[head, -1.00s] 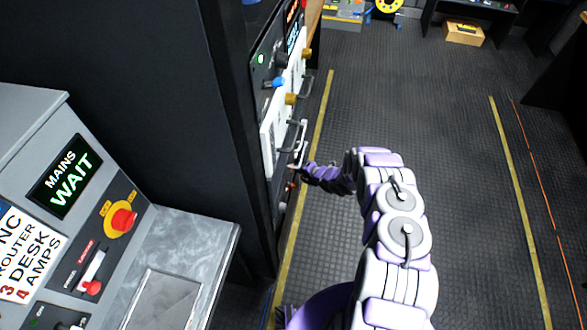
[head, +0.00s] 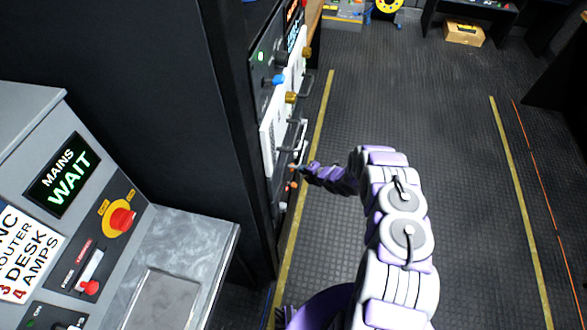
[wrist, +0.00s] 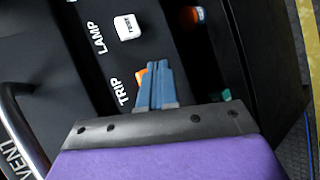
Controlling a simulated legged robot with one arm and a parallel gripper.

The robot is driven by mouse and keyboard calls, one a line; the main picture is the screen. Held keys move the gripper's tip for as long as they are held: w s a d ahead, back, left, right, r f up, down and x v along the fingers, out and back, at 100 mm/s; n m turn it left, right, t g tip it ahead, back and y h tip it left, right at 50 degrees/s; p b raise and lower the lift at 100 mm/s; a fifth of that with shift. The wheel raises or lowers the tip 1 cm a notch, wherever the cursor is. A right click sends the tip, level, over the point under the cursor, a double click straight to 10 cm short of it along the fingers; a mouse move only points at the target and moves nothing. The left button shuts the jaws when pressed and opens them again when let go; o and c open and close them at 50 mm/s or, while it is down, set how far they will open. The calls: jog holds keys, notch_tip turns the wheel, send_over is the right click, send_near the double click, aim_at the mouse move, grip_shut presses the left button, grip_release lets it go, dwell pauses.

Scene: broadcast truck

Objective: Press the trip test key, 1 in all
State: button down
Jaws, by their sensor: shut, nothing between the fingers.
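The trip test key shows in the wrist view as an orange key (wrist: 142,75) beside the word TRIP on a dark panel. It is partly hidden behind my fingertips. My gripper (wrist: 153,66) is shut and empty, its blue-grey fingertips in front of the orange key. I cannot tell whether they touch it. In the head view my gripper (head: 304,169) is at the lower part of the rack face, close to small orange keys (head: 293,186).
A white key (wrist: 128,26) marked LAMP is beside the trip key, and another orange part (wrist: 191,15) lies beyond. A rack handle (head: 298,137) is just above my gripper. A desk with a MAINS WAIT display (head: 63,175) stands left. The floor right is clear.

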jog(key=shift+d, duration=0.1)
jog(key=d, duration=0.1)
jog(key=s+d+b, duration=0.1)
jog(key=d, duration=0.1)
jog(key=d+b, duration=0.1)
jog(key=shift+s+d, duration=0.25)
jog(key=shift+d, duration=0.05)
dwell(0.9)
